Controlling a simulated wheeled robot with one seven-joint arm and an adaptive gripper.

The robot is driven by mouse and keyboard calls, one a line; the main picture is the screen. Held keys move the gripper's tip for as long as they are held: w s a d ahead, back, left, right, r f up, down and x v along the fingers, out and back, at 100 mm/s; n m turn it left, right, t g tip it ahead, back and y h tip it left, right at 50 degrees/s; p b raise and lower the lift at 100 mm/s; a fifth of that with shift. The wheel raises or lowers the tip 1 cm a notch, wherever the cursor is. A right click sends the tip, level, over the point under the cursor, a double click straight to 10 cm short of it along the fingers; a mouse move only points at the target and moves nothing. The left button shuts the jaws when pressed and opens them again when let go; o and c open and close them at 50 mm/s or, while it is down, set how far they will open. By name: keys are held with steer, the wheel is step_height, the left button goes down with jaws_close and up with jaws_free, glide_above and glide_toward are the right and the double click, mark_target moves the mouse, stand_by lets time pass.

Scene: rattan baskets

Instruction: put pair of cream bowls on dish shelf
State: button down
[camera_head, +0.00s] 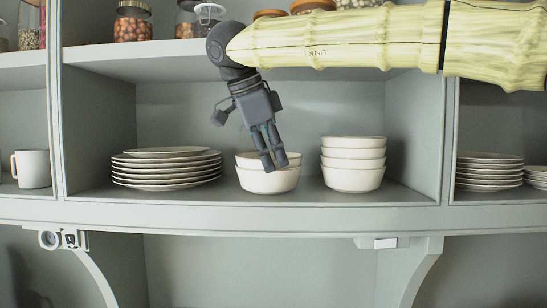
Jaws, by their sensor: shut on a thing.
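A short stack of two cream bowls (266,182) stands upright in the middle of the dish shelf (215,205), between a stack of plates and a taller bowl stack. My gripper (276,166) reaches down from above, with its fingers at the front rim of this short stack. It is shut on the bowls; the fingers hide part of the rim. The bowls appear to rest on the shelf board, but I cannot tell whether there is a small gap beneath them.
A stack of cream plates (167,168) is close on the left, and a taller stack of cream bowls (353,165) close on the right. More plates (487,172) lie beyond the right divider (449,135). A white mug (32,169) stands far left. Jars (132,22) line the upper shelf.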

steer(key=shift+s, duration=0.1)
steer(key=c, duration=1.6)
jaws_free()
steer(key=shift+f, duration=0.1)
steer(key=s+a+r+b, duration=0.5)
steer(key=s+a, duration=0.5)
steer(key=shift+f, duration=0.1)
